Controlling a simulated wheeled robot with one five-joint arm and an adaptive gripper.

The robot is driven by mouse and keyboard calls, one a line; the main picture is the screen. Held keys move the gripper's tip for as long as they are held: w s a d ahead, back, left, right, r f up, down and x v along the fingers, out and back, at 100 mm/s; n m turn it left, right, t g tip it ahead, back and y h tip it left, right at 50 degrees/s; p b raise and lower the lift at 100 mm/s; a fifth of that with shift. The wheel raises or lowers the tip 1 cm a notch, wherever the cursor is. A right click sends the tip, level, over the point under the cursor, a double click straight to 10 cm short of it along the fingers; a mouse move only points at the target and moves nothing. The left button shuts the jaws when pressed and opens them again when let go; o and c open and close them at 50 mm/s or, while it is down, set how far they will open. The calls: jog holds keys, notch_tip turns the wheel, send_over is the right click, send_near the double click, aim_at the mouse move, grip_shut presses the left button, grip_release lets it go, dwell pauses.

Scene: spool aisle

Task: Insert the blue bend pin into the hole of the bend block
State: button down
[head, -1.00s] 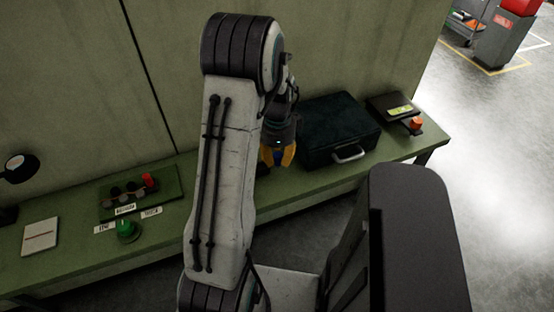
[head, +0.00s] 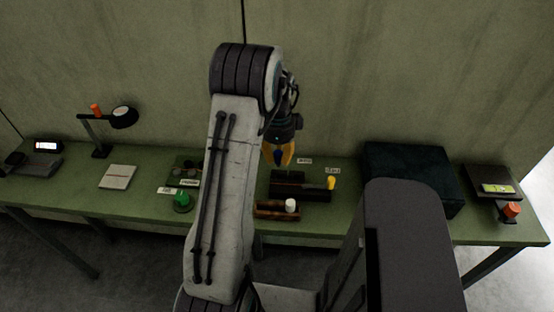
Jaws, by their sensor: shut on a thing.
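My gripper (head: 279,160) points down above the back of the bench, with its yellow fingers shut on the blue bend pin (head: 281,155). Only a little of the pin shows between the fingers. A dark block (head: 298,187) with a yellow peg (head: 331,183) at its right end lies on the bench, in front of and just right of my gripper in the picture. A brown block (head: 270,210) with a white-topped peg (head: 291,205) lies nearer. The labels are too small to read, so I cannot tell which is the bend block. No hole shows clearly.
A green-topped bench (head: 120,204) runs along the wall. A green knob (head: 183,201) and a partly hidden green tray (head: 176,166) are left of my arm. A dark case (head: 408,168) stands to the right. A lamp (head: 124,117) and notebook (head: 118,177) are further left.

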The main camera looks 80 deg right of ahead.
aim_at(279, 171)
jog(key=shift+d, duration=0.15)
jog(key=shift+f+m, duration=0.25)
jog(key=shift+m, duration=0.05)
jog(key=shift+f+b, duration=1.1)
jog(key=shift+f, duration=0.5)
jog(key=shift+f, duration=0.25)
jog(key=shift+f+b, duration=1.4)
jog(key=shift+f, duration=0.1)
jog(key=c, duration=1.1)
grip_release()
jog(key=shift+r, duration=0.1)
notch_tip(279, 171, up, 12)
jog(key=shift+s, duration=0.1)
